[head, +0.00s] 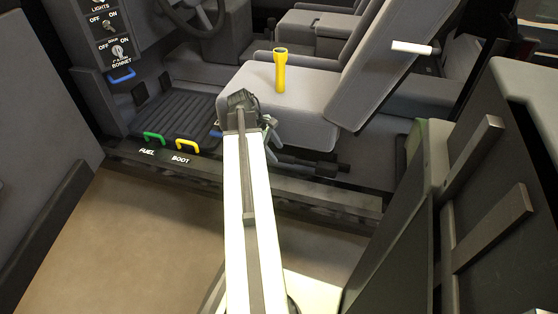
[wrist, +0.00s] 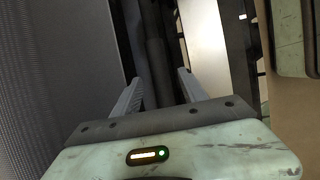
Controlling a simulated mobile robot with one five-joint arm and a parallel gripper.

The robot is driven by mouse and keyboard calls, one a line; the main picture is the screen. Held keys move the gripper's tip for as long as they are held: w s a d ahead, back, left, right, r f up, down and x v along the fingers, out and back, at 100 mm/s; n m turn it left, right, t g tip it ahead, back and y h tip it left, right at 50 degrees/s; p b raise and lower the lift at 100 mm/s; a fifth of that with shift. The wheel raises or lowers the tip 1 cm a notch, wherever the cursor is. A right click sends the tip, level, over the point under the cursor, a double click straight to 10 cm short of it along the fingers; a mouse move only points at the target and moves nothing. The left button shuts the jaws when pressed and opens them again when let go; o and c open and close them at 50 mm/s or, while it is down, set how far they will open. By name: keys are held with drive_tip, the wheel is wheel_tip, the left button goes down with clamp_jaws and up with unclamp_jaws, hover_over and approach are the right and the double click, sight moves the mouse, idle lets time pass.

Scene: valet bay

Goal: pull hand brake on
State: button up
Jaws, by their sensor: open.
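The hand brake (head: 318,166) looks like a dark lever lying nearly level, low beside the near side of the driver's seat. In the wrist view a dark bar (wrist: 156,62), which looks like the same lever, runs between and beyond my two fingers. My gripper (wrist: 160,80) is open, with a pale finger on either side of the bar; I cannot tell whether either touches it. In the head view my gripper (head: 270,138) is partly hidden by my arm, next to the seat base and the lever's left end.
A yellow torch (head: 280,72) stands on the seat cushion (head: 240,82). A green FUEL handle (head: 154,138) and a yellow BOOT handle (head: 187,145) sit left of my arm. The door sill (head: 320,198) runs below the lever. An open door panel (head: 400,230) stands at right.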

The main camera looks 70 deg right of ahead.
sight(278, 155)
drive_tip(key=b+x, duration=0.1)
drive_tip(key=x, duration=0.2)
clamp_jaws()
idle(1.3)
